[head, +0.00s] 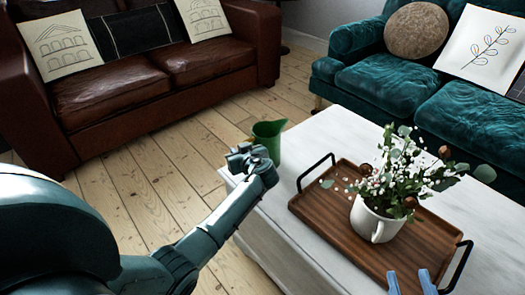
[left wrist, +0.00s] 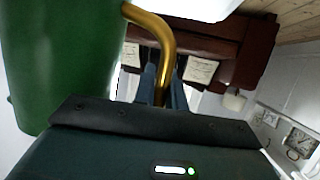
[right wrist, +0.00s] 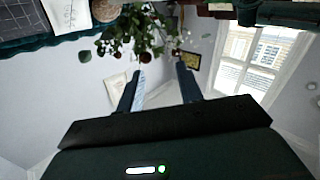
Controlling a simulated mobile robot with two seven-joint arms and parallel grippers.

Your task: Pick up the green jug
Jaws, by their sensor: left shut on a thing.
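The green jug (head: 268,140) is upright by the near-left corner of the white table in the head view. I cannot tell whether its base touches the tabletop. Its large green body (left wrist: 62,60) and curved gold handle (left wrist: 160,40) show in the left wrist view. My left gripper (left wrist: 166,88) is shut on the gold handle, with a finger on either side of it. In the head view the left gripper (head: 250,158) hides part of the jug. My right gripper (right wrist: 160,88) is open and empty; its blue fingertips (head: 410,282) show at the bottom of the head view.
A wooden tray (head: 320,208) with black handles lies on the white table (head: 262,200), holding a white pot (head: 368,222) of flowers. A brown leather sofa (head: 110,95) and a teal sofa (head: 385,85) stand behind. Bare floorboards (head: 140,175) are clear at left.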

